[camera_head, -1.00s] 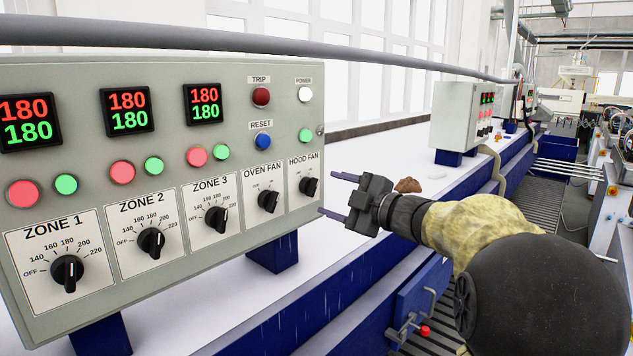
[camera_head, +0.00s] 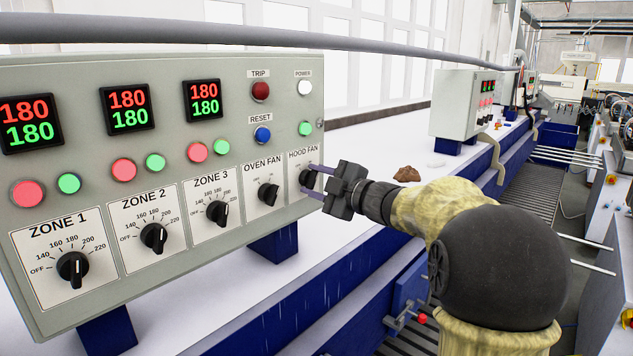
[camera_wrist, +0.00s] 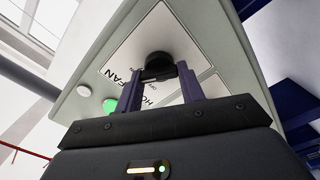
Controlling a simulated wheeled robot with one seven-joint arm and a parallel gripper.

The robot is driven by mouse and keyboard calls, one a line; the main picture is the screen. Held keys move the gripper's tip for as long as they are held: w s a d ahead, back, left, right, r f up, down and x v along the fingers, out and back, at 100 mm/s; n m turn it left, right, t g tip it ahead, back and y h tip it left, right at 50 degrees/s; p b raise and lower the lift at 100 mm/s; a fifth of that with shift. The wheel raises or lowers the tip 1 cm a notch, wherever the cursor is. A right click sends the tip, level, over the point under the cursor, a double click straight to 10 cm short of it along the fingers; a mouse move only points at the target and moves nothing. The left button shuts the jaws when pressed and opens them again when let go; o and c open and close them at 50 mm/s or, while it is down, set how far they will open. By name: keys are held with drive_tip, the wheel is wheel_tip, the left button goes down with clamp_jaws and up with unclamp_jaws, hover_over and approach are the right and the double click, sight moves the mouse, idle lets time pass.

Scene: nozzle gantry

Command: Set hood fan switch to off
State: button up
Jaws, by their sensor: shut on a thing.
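The hood fan switch (camera_head: 306,180) is a black rotary knob on the HOOD FAN plate at the right end of the grey control panel (camera_head: 150,75). My gripper (camera_head: 314,182) reaches it from the right, with its two purple fingers at the knob. In the wrist view my gripper (camera_wrist: 160,82) is shut on the black hood fan switch (camera_wrist: 158,60), one finger on each side. The fingers partly hide the plate's lettering, and the knob's pointer direction cannot be made out.
The oven fan knob (camera_head: 268,193) sits close to the left of the hood fan switch. The trip (camera_head: 260,91) and reset (camera_head: 263,135) buttons are above. A grey pipe (camera_head: 400,55) runs above the panel. The white surface behind is mostly clear, with a brown lump (camera_head: 407,174) on it.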

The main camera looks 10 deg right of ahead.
drive_tip(key=shift+f+n+b, duration=0.15)
drive_tip(key=shift+n+b, duration=0.35)
drive_tip(key=shift+b, duration=0.3)
drive_tip(key=n+b, duration=0.1)
drive_tip(key=b, duration=0.1)
drive_tip(key=shift+f+n+b, duration=0.2)
drive_tip(key=shift+n+b, duration=0.1)
drive_tip(key=shift+n, duration=0.1)
drive_tip(key=n+b, duration=0.2)
drive_tip(key=b, duration=0.1)
drive_tip(key=shift+f+n, duration=0.1)
drive_tip(key=shift+n, duration=0.2)
drive_tip(key=n+b, duration=0.4)
drive_tip(key=shift+b, duration=0.35)
drive_tip(key=shift+n+b, duration=0.9)
drive_tip(key=shift+n, duration=0.4)
drive_tip(key=o, duration=1)
drive_tip(key=shift+s, duration=0.1)
